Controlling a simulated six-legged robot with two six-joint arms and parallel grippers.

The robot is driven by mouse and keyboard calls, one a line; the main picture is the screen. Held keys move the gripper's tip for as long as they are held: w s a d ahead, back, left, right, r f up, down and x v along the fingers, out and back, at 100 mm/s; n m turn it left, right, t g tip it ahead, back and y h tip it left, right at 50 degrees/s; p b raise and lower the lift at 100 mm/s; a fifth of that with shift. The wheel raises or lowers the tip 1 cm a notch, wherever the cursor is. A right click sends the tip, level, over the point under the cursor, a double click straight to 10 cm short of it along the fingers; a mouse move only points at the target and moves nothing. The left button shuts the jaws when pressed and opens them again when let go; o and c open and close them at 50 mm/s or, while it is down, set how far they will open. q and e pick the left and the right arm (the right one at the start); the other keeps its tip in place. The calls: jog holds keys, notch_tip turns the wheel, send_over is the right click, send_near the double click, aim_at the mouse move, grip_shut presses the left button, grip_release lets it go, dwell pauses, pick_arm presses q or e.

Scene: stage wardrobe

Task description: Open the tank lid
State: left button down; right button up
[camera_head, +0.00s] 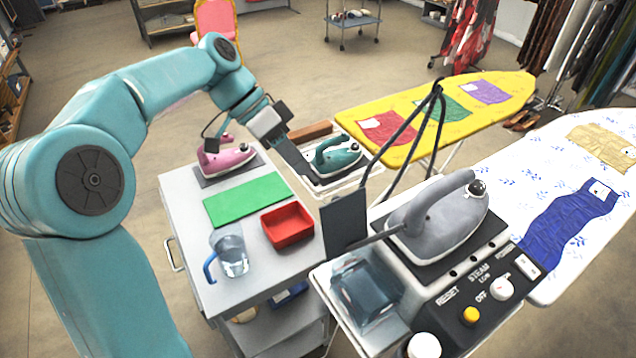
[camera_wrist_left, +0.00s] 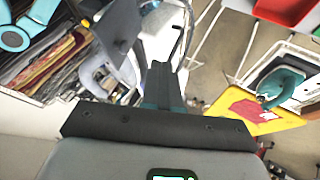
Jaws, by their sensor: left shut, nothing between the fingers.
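The tank (camera_head: 368,292) is a clear, bluish box at the left end of the steam station (camera_head: 455,292). A dark grey square plate (camera_head: 343,224), which looks like its lid, stands upright at the tank's back edge. A similar grey plate (camera_wrist_left: 120,32) shows at the upper left of the left wrist view. My left gripper (camera_head: 315,181) is beyond the plate in the head view, pointing down, beside the teal iron (camera_head: 336,156). Its fingers (camera_wrist_left: 171,68) are together with nothing between them. It appears apart from the plate. My right gripper is out of view.
A grey iron (camera_head: 435,218) stands on the station, with its hose rising on a black stand. The grey cart (camera_head: 185,225) carries a pink iron (camera_head: 226,157), green mat (camera_head: 247,199), red tray (camera_head: 287,224) and water jug (camera_head: 231,253). Ironing boards stand to the right.

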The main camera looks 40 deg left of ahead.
aim_at(342, 202)
pick_arm(q)
jog(key=shift+y, duration=0.7)
jog(key=d, duration=0.3)
jog(key=s+d, duration=0.1)
jog(key=d, duration=0.4)
jog(key=shift+s+d+f, duration=0.25)
jog(key=shift+s+d, duration=0.05)
jog(key=shift+d, duration=0.05)
jog(key=shift+a, duration=0.15)
